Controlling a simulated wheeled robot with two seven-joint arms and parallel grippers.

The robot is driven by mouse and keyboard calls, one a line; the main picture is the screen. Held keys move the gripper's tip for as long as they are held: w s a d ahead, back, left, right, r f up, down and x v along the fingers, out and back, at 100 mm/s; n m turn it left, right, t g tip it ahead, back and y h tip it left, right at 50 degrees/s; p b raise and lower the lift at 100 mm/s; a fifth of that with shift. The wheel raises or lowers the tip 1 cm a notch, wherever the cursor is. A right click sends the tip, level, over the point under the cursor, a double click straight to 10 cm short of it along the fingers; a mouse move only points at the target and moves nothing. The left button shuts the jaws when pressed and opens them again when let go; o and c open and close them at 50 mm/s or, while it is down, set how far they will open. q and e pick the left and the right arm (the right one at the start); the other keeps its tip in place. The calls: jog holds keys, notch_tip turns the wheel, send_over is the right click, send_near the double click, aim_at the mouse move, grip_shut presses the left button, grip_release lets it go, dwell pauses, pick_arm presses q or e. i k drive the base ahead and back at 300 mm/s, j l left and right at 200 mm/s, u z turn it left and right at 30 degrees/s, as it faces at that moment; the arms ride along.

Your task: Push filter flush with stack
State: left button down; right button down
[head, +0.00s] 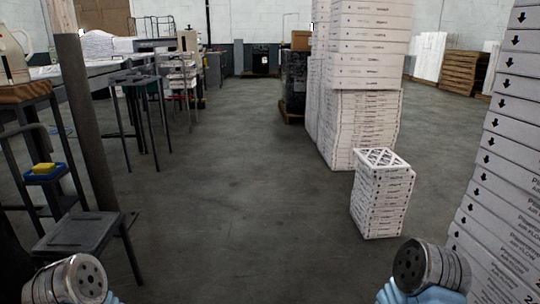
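A short stack of white boxed filters (381,205) stands on the floor right of centre. Its top filter (382,158) shows a lattice face and lies roughly in line with those below; I cannot tell whether it sticks out slightly. Behind it rises a tall stack of white filter boxes (366,120), whose upper part looks offset from the lower part. Another tall stack (515,150) with black arrows leans across the right edge of the view. Parts of both my arms show at the bottom corners, apart from all stacks. No gripper fingers are visible.
Grey floor (240,210) is open through the middle. At left stand a dark post (85,120), a black step stool (78,235), a small table with blue and yellow items (45,171), and workbenches. Wooden pallets (464,72) and a black wrapped load (294,82) stand farther back.

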aim_at(376, 161)
jog(key=i+z, duration=0.1)
jog(key=i, duration=0.35)
jog(key=i+j+z, duration=0.15)
jog(key=i, duration=0.35)
jog(key=i+z, duration=0.1)
jog(key=i, duration=0.35)
jog(key=i+j+z, duration=0.1)
jog(key=i, duration=0.4)
jog(key=j, duration=0.1)
